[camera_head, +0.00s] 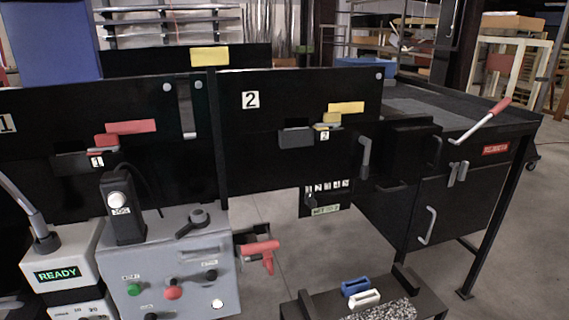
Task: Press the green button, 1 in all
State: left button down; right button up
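The green button (134,290) is on the sloped front of a grey control box (205,262) at the lower left. No gripper shows in this view, and nothing is seen touching the green button. Whether the button is pushed in cannot be told.
A black device (122,212) stands at the control box's back left. A red handle (262,250) sticks out to its right. Black panels (262,165) rise behind. A low black stand (300,309) holds blue and white handles.

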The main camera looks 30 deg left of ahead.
aim_at(133, 290)
jog(key=j+u, duration=0.1)
jog(key=u, duration=0.3)
jog(key=j+u, duration=0.1)
jog(key=u, duration=0.35)
jog(key=j+u, duration=0.1)
jog(key=u, duration=0.7)
jog(key=i+j, duration=0.05)
